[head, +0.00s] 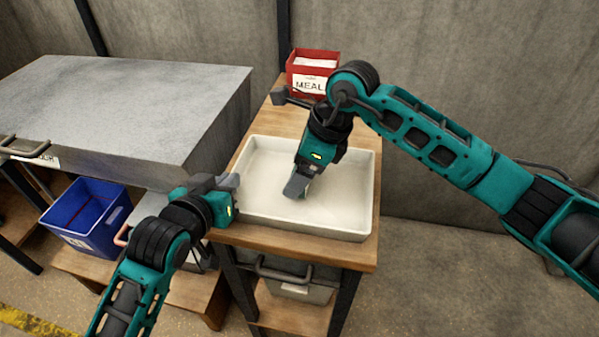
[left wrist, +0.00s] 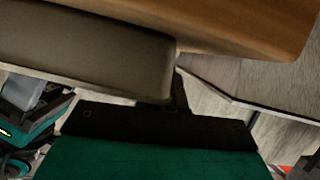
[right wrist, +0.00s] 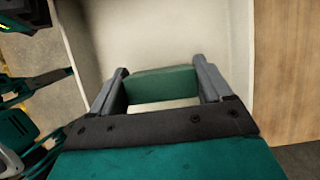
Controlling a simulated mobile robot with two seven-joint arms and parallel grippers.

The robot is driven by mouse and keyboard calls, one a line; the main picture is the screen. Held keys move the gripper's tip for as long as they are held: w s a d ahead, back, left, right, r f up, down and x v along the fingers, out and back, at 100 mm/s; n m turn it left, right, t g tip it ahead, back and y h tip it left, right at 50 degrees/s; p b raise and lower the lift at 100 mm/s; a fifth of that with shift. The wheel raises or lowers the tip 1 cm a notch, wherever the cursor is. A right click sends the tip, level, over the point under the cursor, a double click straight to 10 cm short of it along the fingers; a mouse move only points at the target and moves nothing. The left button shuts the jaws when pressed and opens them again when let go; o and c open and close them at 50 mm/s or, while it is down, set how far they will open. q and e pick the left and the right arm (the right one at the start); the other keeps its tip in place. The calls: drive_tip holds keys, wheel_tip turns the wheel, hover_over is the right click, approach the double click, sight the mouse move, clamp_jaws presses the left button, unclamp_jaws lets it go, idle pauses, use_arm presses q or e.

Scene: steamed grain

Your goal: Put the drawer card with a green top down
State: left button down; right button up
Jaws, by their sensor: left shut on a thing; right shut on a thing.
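The drawer card with a green top (right wrist: 160,84) is clasped between the two fingers of my right gripper (right wrist: 160,88), its green face showing in the right wrist view. In the head view my right gripper (head: 297,186) points down inside the white tray (head: 318,229), over its pale floor; the card is mostly hidden there. I cannot tell whether the card touches the tray floor. My left gripper (head: 232,184) is at the tray's left wall and seems shut on it. In the left wrist view a broad grey-brown wall (left wrist: 80,45) lies by the fingers, and the grip itself is mostly hidden.
The tray stands on a wooden table (head: 300,250). A red bin labelled MEAL (head: 313,62) stands at the table's far end. A large grey block-like cabinet (head: 130,95) is at the left, with a blue bin (head: 90,215) below it. A drawer (head: 300,285) with a handle hangs under the table.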

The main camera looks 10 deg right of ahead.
drive_tip(key=shift+f, duration=0.6)
drive_tip(key=shift+f, duration=0.1)
drive_tip(key=o, duration=1)
drive_tip(key=v, duration=1.2)
drive_tip(key=shift+a, duration=0.1)
